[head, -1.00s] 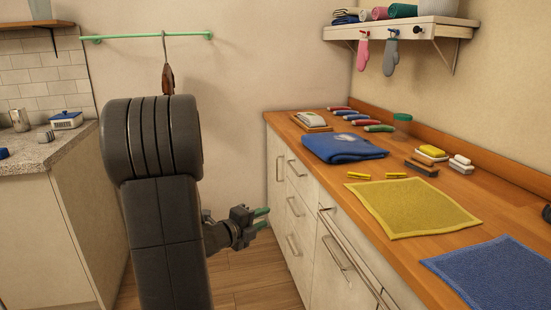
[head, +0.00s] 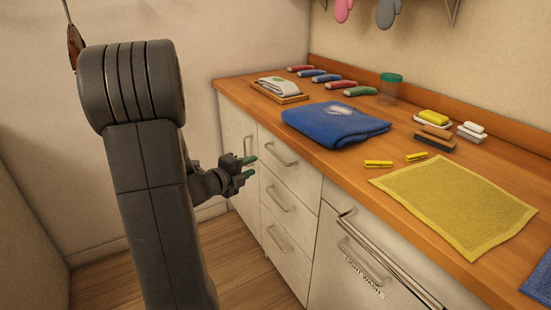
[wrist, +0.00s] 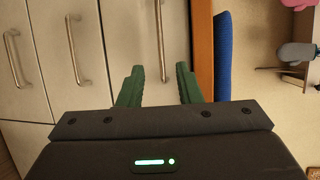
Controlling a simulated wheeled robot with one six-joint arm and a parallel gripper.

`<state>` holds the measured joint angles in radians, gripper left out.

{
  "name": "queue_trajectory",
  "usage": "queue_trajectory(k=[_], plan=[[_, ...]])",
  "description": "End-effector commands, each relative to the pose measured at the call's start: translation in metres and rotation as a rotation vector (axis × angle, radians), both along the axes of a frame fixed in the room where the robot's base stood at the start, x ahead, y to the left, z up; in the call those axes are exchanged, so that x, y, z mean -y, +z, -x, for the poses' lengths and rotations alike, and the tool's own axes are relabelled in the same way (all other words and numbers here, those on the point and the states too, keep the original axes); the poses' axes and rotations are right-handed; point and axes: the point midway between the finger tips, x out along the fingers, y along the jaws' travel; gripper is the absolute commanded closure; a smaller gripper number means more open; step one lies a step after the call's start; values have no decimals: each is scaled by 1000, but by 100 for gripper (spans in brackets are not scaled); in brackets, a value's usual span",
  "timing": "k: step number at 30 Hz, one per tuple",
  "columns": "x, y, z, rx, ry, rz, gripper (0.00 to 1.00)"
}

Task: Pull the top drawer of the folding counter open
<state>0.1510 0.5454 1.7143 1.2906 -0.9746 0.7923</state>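The folding counter (head: 330,175) has a wooden top and a pale front with a stack of drawers. Its top drawer (head: 291,174) looks closed and carries a metal bar handle (head: 279,155). My gripper (head: 252,166) is in front of the drawer front, left of that handle, with green fingers apart and empty. In the wrist view, the top drawer handle (wrist: 161,40) lies beyond the fingertips (wrist: 158,70), in line with the gap between them. The handle appears apart from the fingers.
Two lower drawers have handles (head: 277,198) (head: 275,239). A panel labelled "light wash" (head: 362,272) stands to the right. A folded blue cloth (head: 333,125), yellow clips (head: 378,164) and a yellow mat (head: 455,213) lie on top. Wooden floor (head: 118,280) is clear at left.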

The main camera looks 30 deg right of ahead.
Motion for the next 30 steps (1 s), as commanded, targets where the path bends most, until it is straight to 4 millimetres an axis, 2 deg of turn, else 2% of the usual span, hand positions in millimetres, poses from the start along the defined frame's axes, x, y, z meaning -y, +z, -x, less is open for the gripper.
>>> queue_trajectory(k=[9,15,21,29,30], plan=[[61,-14,-31,0,-3,1,68],[87,-19,-44,0,-1,-1,68],[96,-20,-50,0,0,0,68],[97,-20,-50,0,1,0,68],[97,-20,-50,0,1,0,76]])
